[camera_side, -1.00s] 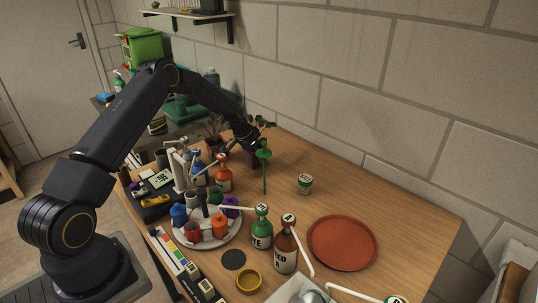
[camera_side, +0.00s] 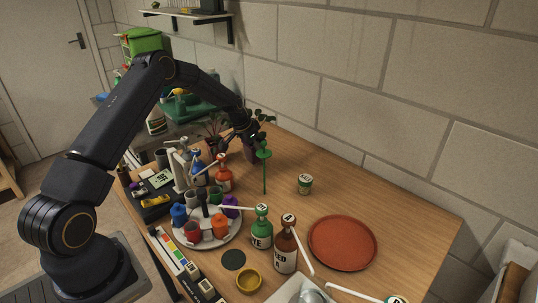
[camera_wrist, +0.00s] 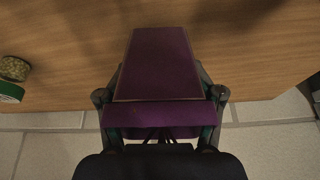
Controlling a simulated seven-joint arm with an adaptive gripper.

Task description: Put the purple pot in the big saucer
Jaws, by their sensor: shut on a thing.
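The purple pot (camera_wrist: 160,62) fills the middle of the wrist view, between the two fingers of my gripper (camera_wrist: 160,100), which is shut on it. In the side view my gripper (camera_side: 245,137) is at the far end of the table near the wall, with the dark purple pot (camera_side: 249,154) partly hidden at its tip. A leafy plant shows just above it. I cannot tell whether the pot touches the table. The big saucer (camera_side: 342,262) is a wide, round, terracotta-red dish, empty, lying on the right part of the table.
A green stake (camera_side: 265,172) stands close to my gripper. A small jar (camera_side: 305,184) stands between there and the saucer; it shows in the wrist view (camera_wrist: 12,75). Green (camera_side: 262,232) and brown (camera_side: 285,250) bottles with long spouts stand left of the saucer, beside a carousel of small pots.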

